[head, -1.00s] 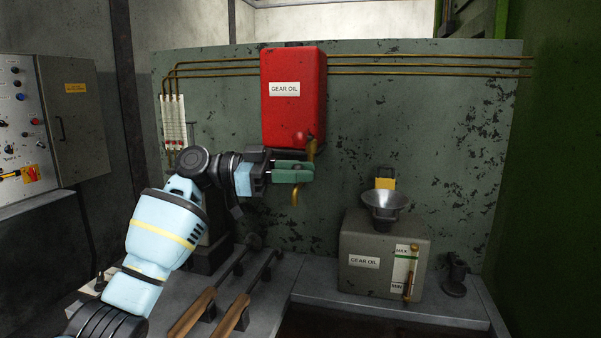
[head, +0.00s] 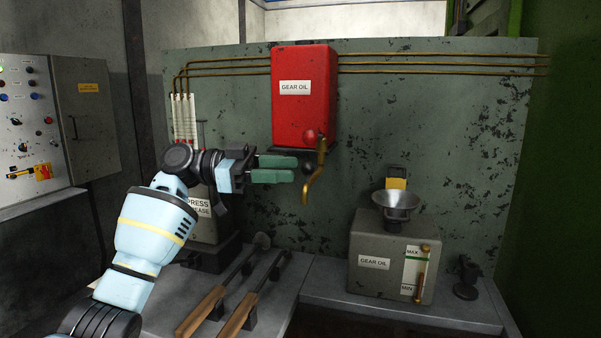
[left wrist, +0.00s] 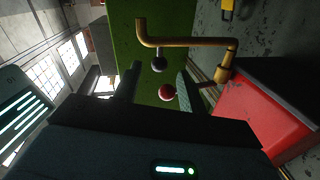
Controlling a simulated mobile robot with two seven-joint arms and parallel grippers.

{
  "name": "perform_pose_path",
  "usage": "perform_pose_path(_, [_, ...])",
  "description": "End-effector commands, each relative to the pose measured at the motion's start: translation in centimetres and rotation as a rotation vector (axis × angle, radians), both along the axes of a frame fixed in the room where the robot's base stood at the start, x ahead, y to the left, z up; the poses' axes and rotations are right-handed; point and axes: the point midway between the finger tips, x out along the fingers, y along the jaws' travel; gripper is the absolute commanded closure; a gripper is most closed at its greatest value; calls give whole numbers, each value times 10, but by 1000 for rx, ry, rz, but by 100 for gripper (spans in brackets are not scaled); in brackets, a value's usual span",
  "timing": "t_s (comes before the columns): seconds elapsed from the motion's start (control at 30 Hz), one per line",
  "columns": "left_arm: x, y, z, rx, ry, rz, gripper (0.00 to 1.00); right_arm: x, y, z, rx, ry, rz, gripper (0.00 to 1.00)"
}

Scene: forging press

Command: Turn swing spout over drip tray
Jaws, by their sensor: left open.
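The brass swing spout (head: 322,152) hangs under the front right of the red gear oil tank (head: 301,113). Its bent outlet end points down and left, and a dark knob (head: 308,167) sits on it. My left gripper (head: 295,168) is open, its green fingers just left of the spout and holding nothing. In the left wrist view the spout (left wrist: 185,42) runs across beyond the fingers, with the dark knob (left wrist: 159,64) in line with the gap between them. A red knob (left wrist: 167,92) shows nearer. I cannot pick out a drip tray. My right gripper is not in view.
A grey gear oil box (head: 374,263) with a metal funnel (head: 397,203) on top stands on the bench to the right. Long-handled tools (head: 249,297) lie below the arm. Brass pipes (head: 430,58) run along the panel. The space below the spout looks clear.

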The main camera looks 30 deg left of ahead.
Motion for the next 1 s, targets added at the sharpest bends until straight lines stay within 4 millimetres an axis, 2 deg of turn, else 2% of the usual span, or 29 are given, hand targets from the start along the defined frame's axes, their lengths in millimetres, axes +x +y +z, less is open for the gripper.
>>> perform_pose_path(0.1, [-6, 15, -1, -1, 1, 1, 59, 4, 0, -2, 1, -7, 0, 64])
perform_pose_path(0.3, [-11, 26, 0, -1, 0, 0, 59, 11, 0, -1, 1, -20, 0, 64])
perform_pose_path(1.0, [-12, 26, 0, 0, 0, -1, 59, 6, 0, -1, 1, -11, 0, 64])
